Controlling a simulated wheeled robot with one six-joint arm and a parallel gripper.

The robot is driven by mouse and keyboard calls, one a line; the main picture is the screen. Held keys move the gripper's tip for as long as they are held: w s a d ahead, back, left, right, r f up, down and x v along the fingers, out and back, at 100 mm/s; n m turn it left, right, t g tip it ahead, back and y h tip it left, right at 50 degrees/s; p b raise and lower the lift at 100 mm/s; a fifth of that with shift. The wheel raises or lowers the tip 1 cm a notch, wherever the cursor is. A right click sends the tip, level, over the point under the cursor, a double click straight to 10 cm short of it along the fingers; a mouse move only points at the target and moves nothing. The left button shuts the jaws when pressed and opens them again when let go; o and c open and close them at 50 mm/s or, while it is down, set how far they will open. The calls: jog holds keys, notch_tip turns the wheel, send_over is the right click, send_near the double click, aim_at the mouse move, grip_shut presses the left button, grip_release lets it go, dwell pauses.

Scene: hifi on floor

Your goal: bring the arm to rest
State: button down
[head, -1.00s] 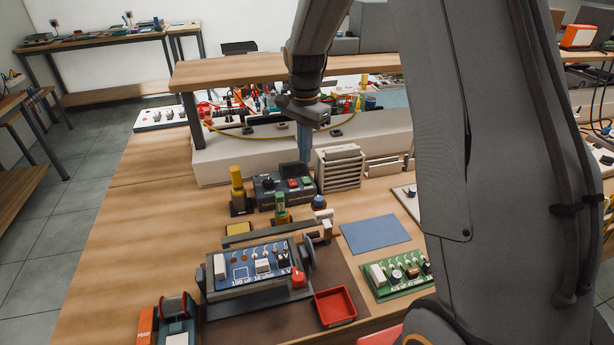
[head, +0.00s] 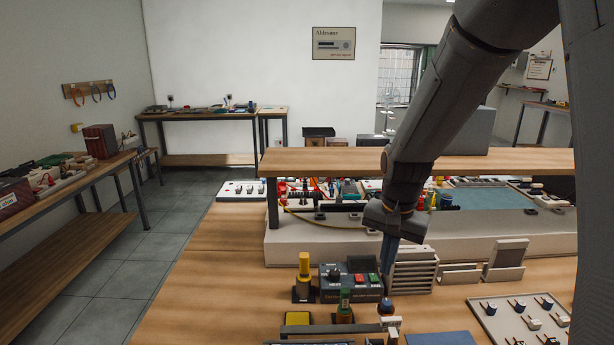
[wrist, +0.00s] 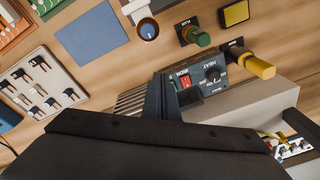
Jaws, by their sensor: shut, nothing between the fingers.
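My gripper (head: 387,255) hangs from my arm on the right side of the head view, its blue-grey fingers pointing down. It is shut and holds nothing. It is above the bench, in front of the shelf, between the dark control box and the light slatted rack as seen from the head. In the wrist view the closed fingers (wrist: 164,98) show at the middle, over the edge of the control box marked HEAT (wrist: 208,78). I cannot tell how much height separates the fingertips from the box.
The wooden shelf (head: 330,162) runs close behind my arm. Near the gripper stand a yellow-topped post (head: 304,272), the slatted rack (head: 414,272) and a tray of small parts (head: 515,320). Bare bench (head: 200,290) lies to the left. A side bench (head: 70,195) is at far left.

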jog(key=s+n, duration=0.2)
jog(key=s, duration=0.2)
jog(key=s+n+t, duration=0.1)
jog(key=s+n, duration=0.1)
jog(key=s, duration=0.2)
jog(key=s+n, duration=0.2)
jog(key=s, duration=0.2)
jog(key=shift+s+f, duration=0.15)
jog(key=shift+s, duration=0.05)
jog(key=shift+s+f+n+g, duration=0.2)
jog(key=shift+s+f, duration=0.2)
jog(key=shift+s, duration=0.4)
jog(key=shift+s+f+n+g, duration=0.1)
jog(key=shift+s+f+g, duration=0.2)
jog(key=shift+s, duration=0.45)
